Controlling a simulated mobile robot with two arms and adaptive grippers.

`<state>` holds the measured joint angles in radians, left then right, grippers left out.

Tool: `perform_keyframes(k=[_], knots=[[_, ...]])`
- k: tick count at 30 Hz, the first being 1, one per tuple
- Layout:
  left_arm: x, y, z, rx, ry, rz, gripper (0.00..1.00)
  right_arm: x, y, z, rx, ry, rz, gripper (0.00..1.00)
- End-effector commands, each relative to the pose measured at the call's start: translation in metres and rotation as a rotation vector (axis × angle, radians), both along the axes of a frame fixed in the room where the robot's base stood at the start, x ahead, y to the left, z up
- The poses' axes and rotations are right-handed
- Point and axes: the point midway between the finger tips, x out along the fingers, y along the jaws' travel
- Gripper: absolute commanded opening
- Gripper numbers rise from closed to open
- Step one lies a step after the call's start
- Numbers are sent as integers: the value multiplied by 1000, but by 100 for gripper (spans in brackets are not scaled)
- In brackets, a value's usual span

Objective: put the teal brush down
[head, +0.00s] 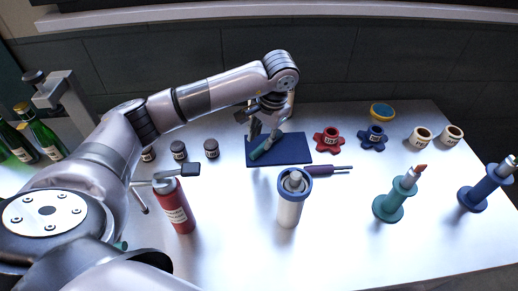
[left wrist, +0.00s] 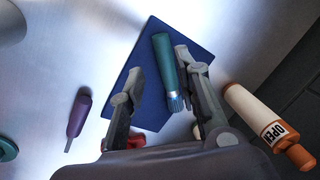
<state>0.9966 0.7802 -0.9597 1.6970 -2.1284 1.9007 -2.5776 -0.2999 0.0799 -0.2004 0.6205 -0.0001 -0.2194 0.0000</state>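The teal brush (head: 263,148) lies on the left part of the dark blue mat (head: 290,152). My left gripper (head: 262,132) is over the mat's left side. In the left wrist view its two fingers (left wrist: 158,62) are spread, with the brush between them, nearer one finger. Bare mat (left wrist: 150,108) shows between the other finger and the brush. My right gripper is not in view.
A purple-handled tool (head: 325,170) and a white bottle with a blue collar (head: 290,208) are in front of the mat. Red (head: 328,139) and blue (head: 373,137) knobs stand right of it. A red bottle (head: 177,210) stands front left.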

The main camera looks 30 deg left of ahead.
Motion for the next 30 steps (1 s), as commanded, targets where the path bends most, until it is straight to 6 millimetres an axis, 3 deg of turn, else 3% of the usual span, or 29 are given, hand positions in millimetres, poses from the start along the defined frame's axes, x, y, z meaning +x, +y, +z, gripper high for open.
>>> perform_keyframes(k=[3, 9, 30], knots=[[0, -5, 22, -1, -5, 0, 30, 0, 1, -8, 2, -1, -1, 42], [-1, -9, 45, 1, -1, 1, 30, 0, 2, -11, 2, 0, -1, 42], [-2, -10, 50, 0, 1, 1, 30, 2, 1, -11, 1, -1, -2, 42]])
